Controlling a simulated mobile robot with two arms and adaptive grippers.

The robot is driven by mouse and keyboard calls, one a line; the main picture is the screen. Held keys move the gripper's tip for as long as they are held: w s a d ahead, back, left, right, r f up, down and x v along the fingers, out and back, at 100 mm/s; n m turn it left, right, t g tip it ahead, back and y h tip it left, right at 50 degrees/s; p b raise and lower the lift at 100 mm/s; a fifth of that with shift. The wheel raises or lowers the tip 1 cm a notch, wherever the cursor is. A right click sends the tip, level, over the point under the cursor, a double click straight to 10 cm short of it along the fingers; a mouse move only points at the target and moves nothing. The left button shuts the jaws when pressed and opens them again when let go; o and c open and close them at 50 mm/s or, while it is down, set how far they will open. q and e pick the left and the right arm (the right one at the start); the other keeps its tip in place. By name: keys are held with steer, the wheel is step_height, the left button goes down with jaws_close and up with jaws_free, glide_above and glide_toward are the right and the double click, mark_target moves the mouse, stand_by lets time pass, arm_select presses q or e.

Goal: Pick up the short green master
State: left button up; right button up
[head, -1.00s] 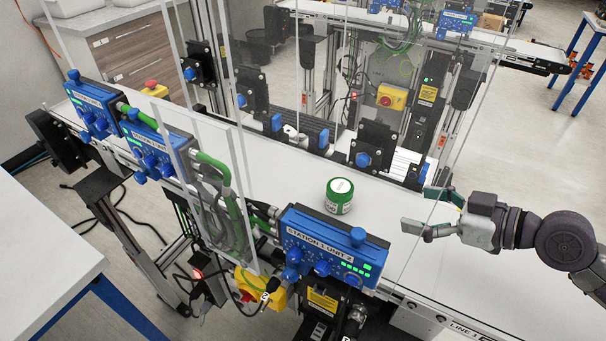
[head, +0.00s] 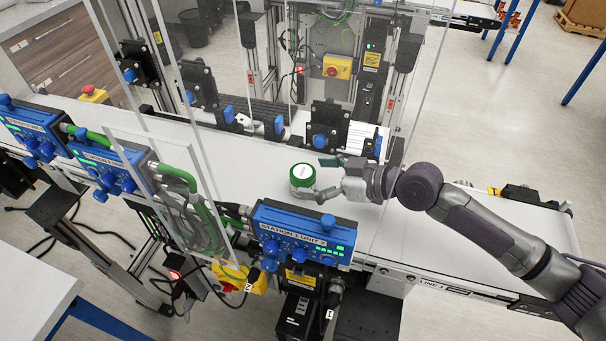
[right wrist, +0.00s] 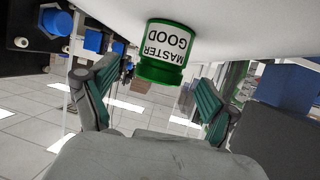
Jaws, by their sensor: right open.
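The short green master (head: 302,176) is a small round canister with a green lid and a white label, standing on the white conveyor belt behind the Station 1 Unit 2 box. In the right wrist view the master (right wrist: 166,50) appears upside down, its label reading "MASTER GOOD". My right gripper (head: 322,178) is open, with its fingers reaching from the right to the canister. In the right wrist view its two green-padded fingers (right wrist: 155,95) are spread, with the canister between and just beyond their tips. Contact cannot be told. My left gripper is not in view.
The blue Station 1 Unit 2 box (head: 303,234) stands at the belt's near edge, in front of the canister. A clear panel (head: 165,190) stands left of it. A black sensor mount (head: 327,128) stands behind. The conveyor belt (head: 240,165) is clear left of the canister.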

steer(key=p+x, duration=0.1)
steer(key=x, duration=0.3)
steer(key=shift+r, duration=0.15)
steer(key=shift+s+d, duration=0.15)
steer(key=shift+c, duration=1.3)
steer(key=c, duration=1.1)
steer(key=shift+r, duration=0.1)
steer(key=shift+c, duration=0.6)
